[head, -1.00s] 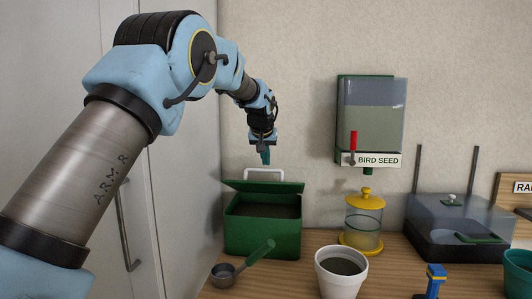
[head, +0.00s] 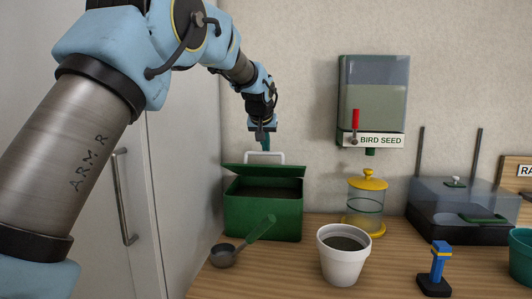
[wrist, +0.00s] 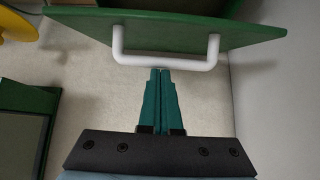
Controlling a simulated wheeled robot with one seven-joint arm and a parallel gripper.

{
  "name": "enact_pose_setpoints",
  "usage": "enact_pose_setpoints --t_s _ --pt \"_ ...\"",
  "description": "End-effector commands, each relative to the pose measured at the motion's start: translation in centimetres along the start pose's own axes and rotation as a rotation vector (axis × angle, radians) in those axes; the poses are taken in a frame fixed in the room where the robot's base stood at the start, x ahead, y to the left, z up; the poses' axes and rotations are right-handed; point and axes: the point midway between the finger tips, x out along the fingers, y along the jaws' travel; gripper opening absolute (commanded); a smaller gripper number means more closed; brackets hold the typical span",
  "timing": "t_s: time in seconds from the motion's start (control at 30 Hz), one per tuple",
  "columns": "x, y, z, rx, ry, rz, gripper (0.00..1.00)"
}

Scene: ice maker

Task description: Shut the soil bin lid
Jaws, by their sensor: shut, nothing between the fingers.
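The green soil bin (head: 263,217) stands at the back left of the wooden counter, with dark soil inside. Its green lid (head: 262,171) is raised at the back, with a white handle (head: 265,157) on its far side. In the wrist view the lid (wrist: 190,30) spans the top and the white handle (wrist: 165,60) hangs toward my fingers. My gripper (head: 266,144) is shut and empty, pointing down just above and behind the handle. In the wrist view the teal fingertips (wrist: 160,72) are pressed together close to the handle bar; I cannot tell whether they touch it.
A metal scoop (head: 243,240) with a green handle lies in front of the bin. A white pot (head: 343,262) and a yellow-lidded jar (head: 364,215) stand to the right. The bird seed dispenser (head: 372,100) hangs on the wall. A tall cabinet (head: 178,180) is at left.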

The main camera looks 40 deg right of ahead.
Motion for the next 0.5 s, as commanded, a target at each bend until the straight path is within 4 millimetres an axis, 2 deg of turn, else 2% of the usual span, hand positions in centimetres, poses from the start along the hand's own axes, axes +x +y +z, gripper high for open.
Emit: enact_pose_setpoints --t_s 0.03,0.1,0.5 --pt "0.8 0.1 1.2 0.000 0.018 0.001 0.00" --pt "1.0 0.1 2.0 0.000 0.046 0.000 0.00" --pt "1.8 0.1 5.4 0.000 0.204 -0.001 0.00"
